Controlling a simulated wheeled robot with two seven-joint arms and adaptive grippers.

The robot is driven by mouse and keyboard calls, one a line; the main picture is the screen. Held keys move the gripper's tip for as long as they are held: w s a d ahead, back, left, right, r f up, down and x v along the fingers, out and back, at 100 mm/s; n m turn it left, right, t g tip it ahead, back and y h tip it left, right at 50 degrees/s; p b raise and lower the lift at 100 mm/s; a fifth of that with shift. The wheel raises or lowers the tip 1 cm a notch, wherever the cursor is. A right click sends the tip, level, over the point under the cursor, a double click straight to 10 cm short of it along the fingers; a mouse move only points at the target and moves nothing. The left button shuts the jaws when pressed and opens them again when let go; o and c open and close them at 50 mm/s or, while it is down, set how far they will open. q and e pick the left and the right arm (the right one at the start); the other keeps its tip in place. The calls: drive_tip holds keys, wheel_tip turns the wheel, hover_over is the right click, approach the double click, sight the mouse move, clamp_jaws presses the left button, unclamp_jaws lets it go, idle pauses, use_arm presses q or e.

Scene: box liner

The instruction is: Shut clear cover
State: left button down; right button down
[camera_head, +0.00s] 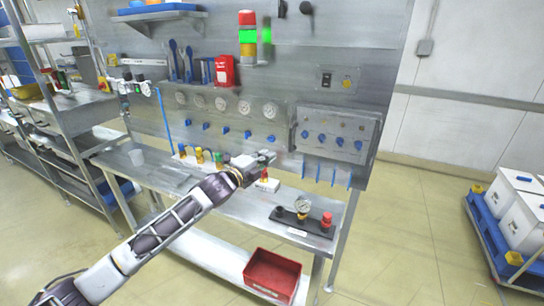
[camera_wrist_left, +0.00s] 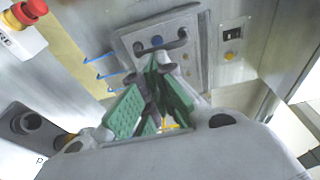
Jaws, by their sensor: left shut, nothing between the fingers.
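A framed panel box (camera_head: 338,118) with several blue knobs is mounted on the right part of the steel back wall. It also shows in the left wrist view (camera_wrist_left: 190,60), partly behind my fingers. The clear cover cannot be told apart clearly from this box, so I cannot tell how far it is open. My left gripper (camera_head: 270,156) is in front of the wall, left of the box and slightly below its middle. Its green fingers (camera_wrist_left: 153,88) are closed together with nothing between them. My right gripper is not in view.
A steel bench (camera_head: 245,208) stands below the wall. On it are a black base with a gauge (camera_head: 303,210) and a red button (camera_head: 326,219). A red bin (camera_head: 272,275) is on the lower shelf. White boxes on a blue pallet (camera_head: 484,243) stand at right.

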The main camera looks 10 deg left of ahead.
use_arm(q)
drive_tip(key=shift+s+a, duration=0.65)
drive_tip(key=shift+a, duration=0.05)
drive_tip(key=shift+f, duration=0.1)
